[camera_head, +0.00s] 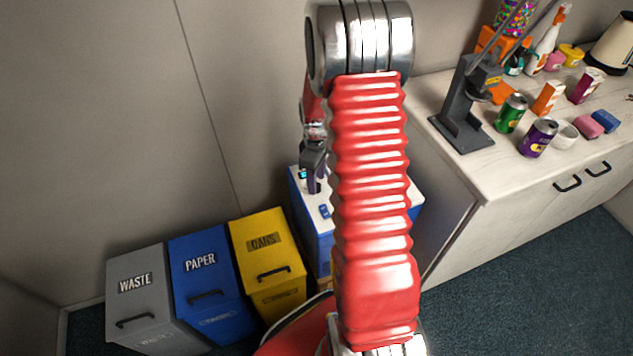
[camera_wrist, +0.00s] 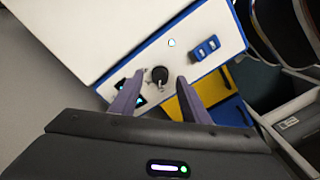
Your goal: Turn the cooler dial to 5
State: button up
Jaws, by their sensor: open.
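The cooler is a white and blue box (camera_head: 312,232), partly hidden behind my arm in the head view. A lit display (camera_wrist: 125,97) is partly hidden by the left finger. In the head view my gripper (camera_head: 312,180) is over the cooler.
A blue latch (camera_wrist: 205,48) and a small glowing light (camera_wrist: 171,43) sit beside the dial. Grey waste (camera_head: 135,260), blue paper (camera_head: 205,240) and yellow cans (camera_head: 265,235) bins stand left of the cooler. A cluttered counter (camera_head: 480,180) stands at right, with cans and a grey press.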

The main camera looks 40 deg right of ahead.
jog(key=shift+f, duration=0.9)
jog(key=c, duration=1.1)
